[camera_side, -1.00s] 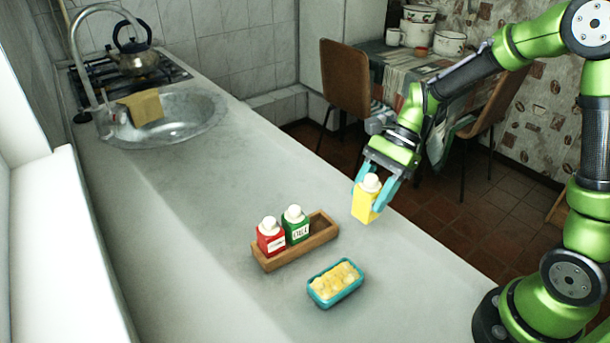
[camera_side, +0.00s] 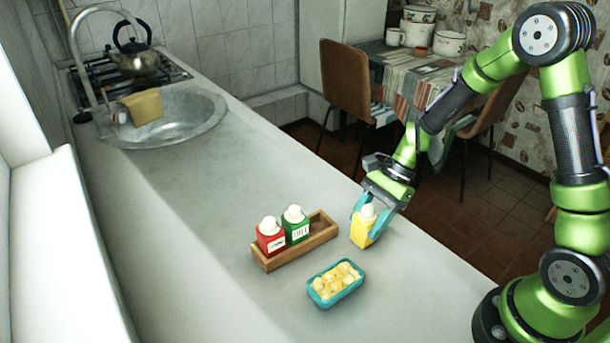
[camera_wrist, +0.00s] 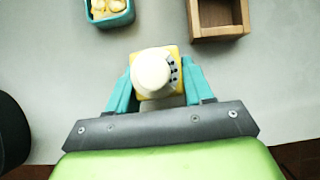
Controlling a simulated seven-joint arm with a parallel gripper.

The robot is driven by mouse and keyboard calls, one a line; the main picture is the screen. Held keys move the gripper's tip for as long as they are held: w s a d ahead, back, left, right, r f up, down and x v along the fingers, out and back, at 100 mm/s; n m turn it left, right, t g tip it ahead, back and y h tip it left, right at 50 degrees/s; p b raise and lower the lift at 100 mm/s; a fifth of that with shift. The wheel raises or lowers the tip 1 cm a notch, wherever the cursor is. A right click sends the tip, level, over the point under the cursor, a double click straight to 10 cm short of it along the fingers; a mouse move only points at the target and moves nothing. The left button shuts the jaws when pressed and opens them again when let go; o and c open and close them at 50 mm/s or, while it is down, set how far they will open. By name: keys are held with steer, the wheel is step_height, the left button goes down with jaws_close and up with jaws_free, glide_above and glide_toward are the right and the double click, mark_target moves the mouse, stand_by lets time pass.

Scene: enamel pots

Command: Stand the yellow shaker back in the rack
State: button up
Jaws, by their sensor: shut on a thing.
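The yellow shaker (camera_side: 361,231) with a white cap is upright between the teal fingers of my gripper (camera_side: 370,213), which is shut on it. In the wrist view the shaker (camera_wrist: 156,72) shows from above between the fingertips of my gripper (camera_wrist: 155,90). Whether its base touches the counter is hard to tell. The wooden rack (camera_side: 290,254) stands just left of the shaker in the side view. It holds a red shaker (camera_side: 270,240) and a green shaker (camera_side: 296,228); its right end is empty. In the wrist view the rack's empty end (camera_wrist: 219,32) is at the upper right.
A teal dish (camera_side: 336,285) of yellowish pieces sits in front of the rack, and shows at the upper left in the wrist view (camera_wrist: 108,18). The counter (camera_side: 230,190) is clear toward the sink (camera_side: 165,120). The counter's edge is close behind the gripper.

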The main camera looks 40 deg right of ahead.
steer(key=o, duration=1.3)
steer(key=v, duration=1.2)
steer(key=shift+s+a+r+n+t+h, duration=0.85)
steer(key=shift+s+a+r+n+t, duration=0.25)
steer(key=shift+s+r+n, duration=1.05)
steer(key=shift+s+a+r+n+t+h, duration=0.85)
steer(key=shift+s+r+n+t, duration=0.7)
steer(key=shift+n, duration=0.95)
steer(key=shift+s+a+r+n+t+h, duration=0.95)
steer(key=shift+s+r+n, duration=0.75)
steer(key=shift+r+n, duration=0.55)
steer(key=shift+f, duration=0.1)
